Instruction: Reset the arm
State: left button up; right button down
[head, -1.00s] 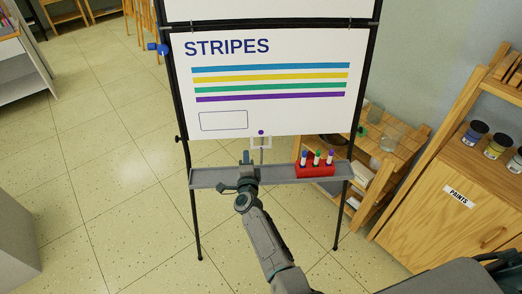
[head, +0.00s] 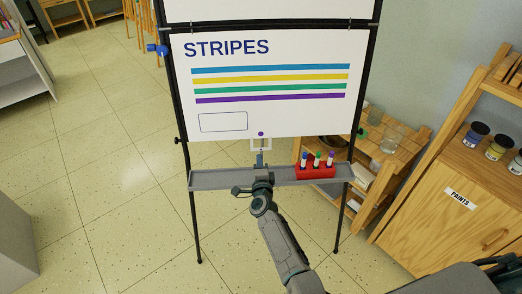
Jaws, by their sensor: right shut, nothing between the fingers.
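My right gripper (head: 260,160) is in the middle of the head view, in front of the easel's tray (head: 215,179). My right arm comes up from the bottom of the view. My left gripper is not in view.
The easel board (head: 270,110) shows the word STRIPES and coloured stripes. A red holder (head: 315,171) with several markers stands on the tray, right of my gripper. A wooden shelf (head: 400,150) and a paints cabinet (head: 440,215) stand at right.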

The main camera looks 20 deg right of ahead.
jog(key=shift+d+f, duration=0.2)
jog(key=shift+d, duration=0.4)
jog(key=c, duration=2.2)
grip_release()
jog(key=c, duration=1.5)
grip_release()
jog(key=shift+s, duration=0.15)
jog(key=shift+r+p+v, duration=0.4)
jog(key=shift+p+v, duration=0.05)
jog(key=shift+v, duration=1.5)
jog(key=shift+r+p+v, duration=0.4)
jog(key=shift+p+v, duration=0.1)
jog(key=shift+v, duration=1.45)
jog(key=shift+r+p+v, duration=0.35)
jog(key=shift+p+v, duration=0.1)
jog(key=shift+v, duration=1.5)
